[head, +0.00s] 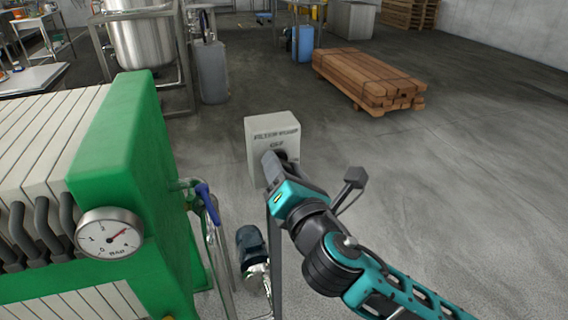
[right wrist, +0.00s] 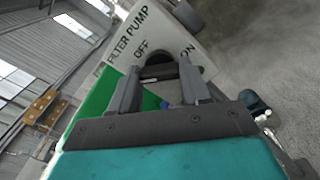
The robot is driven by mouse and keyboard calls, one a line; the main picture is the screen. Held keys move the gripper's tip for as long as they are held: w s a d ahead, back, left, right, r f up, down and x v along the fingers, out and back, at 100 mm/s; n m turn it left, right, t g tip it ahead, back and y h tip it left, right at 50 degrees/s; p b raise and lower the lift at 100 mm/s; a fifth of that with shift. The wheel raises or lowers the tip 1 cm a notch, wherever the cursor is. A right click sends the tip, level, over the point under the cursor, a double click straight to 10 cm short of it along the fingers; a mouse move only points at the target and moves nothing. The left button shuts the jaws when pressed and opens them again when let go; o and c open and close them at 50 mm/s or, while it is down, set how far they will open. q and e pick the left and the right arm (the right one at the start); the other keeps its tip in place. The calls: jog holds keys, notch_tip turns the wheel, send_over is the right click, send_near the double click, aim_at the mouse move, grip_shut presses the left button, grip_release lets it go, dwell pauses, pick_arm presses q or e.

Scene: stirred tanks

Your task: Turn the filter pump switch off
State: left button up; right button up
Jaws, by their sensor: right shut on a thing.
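The filter pump switch box (head: 263,132) is a pale grey box on a post, right of the green filter press. In the right wrist view its face (right wrist: 143,28) reads FILTER PUMP, with OFF and ON below. A dark round knob (right wrist: 158,71) sits under these words. My right gripper (head: 275,160) is at the front of the box, shut on the knob, with one finger on each side of it. The fingers hide much of the knob, so I cannot tell which mark it points to. My left gripper is not in view.
The green filter press (head: 125,150) with a pressure gauge (head: 109,233) stands close on the left. A blue-handled valve (head: 207,203) and a small pump motor (head: 250,243) are near the post. Stacked timber (head: 365,78) lies behind; the floor on the right is clear.

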pick_arm(q)
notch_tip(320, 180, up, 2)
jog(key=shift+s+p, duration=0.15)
jog(key=shift+p, duration=0.85)
pick_arm(e)
jog(key=m, duration=1)
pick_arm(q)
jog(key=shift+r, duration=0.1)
pick_arm(e)
jog(key=o, duration=1.1)
jog(key=shift+c, duration=0.2)
